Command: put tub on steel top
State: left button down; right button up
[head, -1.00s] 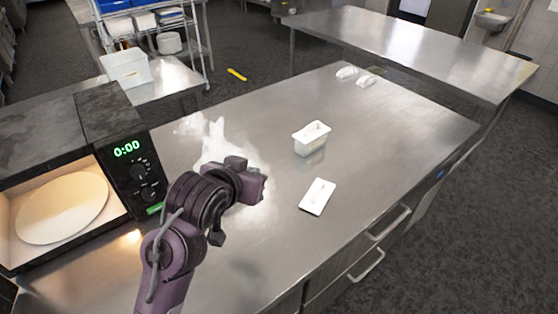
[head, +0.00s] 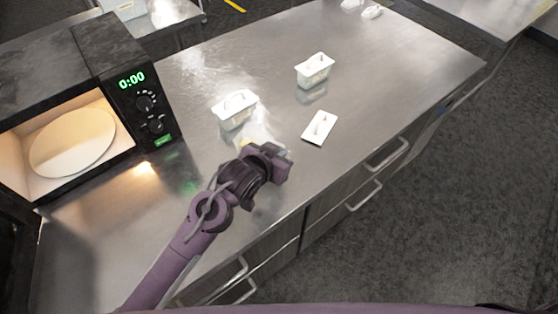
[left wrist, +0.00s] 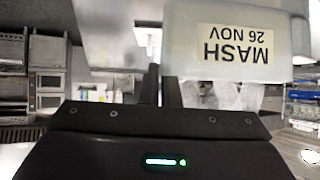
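In the left wrist view, a translucent tub labelled MASH 26 NOV (left wrist: 185,45) appears upside down, close beyond and right of the dark fingers (left wrist: 161,88). The fingers stand close together with a narrow gap. I see nothing between them, but cannot tell whether they are open or shut. The right gripper is out of view.
A second white tub (head: 315,70) and a flat white lid (head: 320,127) lie right of centre. An open lit microwave (head: 140,105) with a plate (head: 72,142) stands at the left. Two small white items (head: 371,12) are at the far edge. The right side is bare.

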pick_arm(q)
notch_tip(320, 180, down, 4)
jog(key=shift+p, duration=0.35)
jog(key=shift+f, duration=0.25)
jog(key=shift+f, duration=0.15)
jog(key=c, duration=1.7)
grip_release()
